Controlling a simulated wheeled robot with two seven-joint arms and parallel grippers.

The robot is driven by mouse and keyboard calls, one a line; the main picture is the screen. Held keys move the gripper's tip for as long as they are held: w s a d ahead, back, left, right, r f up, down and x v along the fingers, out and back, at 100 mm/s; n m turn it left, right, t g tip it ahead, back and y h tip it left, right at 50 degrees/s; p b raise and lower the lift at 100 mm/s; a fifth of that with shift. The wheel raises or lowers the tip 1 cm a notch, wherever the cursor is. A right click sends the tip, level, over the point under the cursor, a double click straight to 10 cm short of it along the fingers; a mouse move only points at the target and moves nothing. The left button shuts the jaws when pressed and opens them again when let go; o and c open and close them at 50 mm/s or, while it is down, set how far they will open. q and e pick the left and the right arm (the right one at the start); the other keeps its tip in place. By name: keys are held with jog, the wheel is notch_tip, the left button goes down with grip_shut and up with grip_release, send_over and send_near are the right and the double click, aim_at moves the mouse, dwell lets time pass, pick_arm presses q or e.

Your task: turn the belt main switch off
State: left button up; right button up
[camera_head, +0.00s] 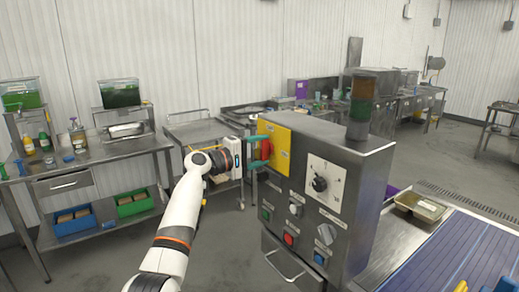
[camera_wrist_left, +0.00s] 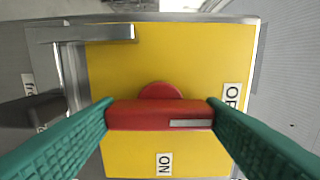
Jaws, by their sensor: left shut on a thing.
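The belt main switch has a red handle (camera_head: 265,149) on a yellow plate (camera_head: 281,147) at the upper left of the steel control box (camera_head: 330,165). My left gripper (camera_head: 260,153) reaches it from the left and is shut on the handle. In the left wrist view, the green fingers of the left gripper (camera_wrist_left: 160,115) press on both ends of the red handle (camera_wrist_left: 150,116). The handle lies across the picture, its light strip (camera_wrist_left: 191,123) on the right, toward a partly covered "OF" label (camera_wrist_left: 231,95). An "ON" label (camera_wrist_left: 164,163) is below. My right gripper is not in view.
A black knob (camera_head: 320,184), a red button (camera_head: 289,239) and a signal lamp (camera_head: 361,105) are on the same box. A blue conveyor belt (camera_head: 455,258) runs at the right. A steel table (camera_head: 95,155) stands left, with open floor before it.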

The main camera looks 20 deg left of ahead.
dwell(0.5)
pick_arm(q)
jog(key=o, duration=1)
jog(key=shift+s+a+f+b, duration=0.15)
jog(key=shift+s+a+b, duration=0.15)
jog(key=shift+s+a, duration=0.05)
jog(key=shift+b+v, duration=2.4)
jog(key=shift+v, duration=3.2)
jog(key=shift+w, duration=0.1)
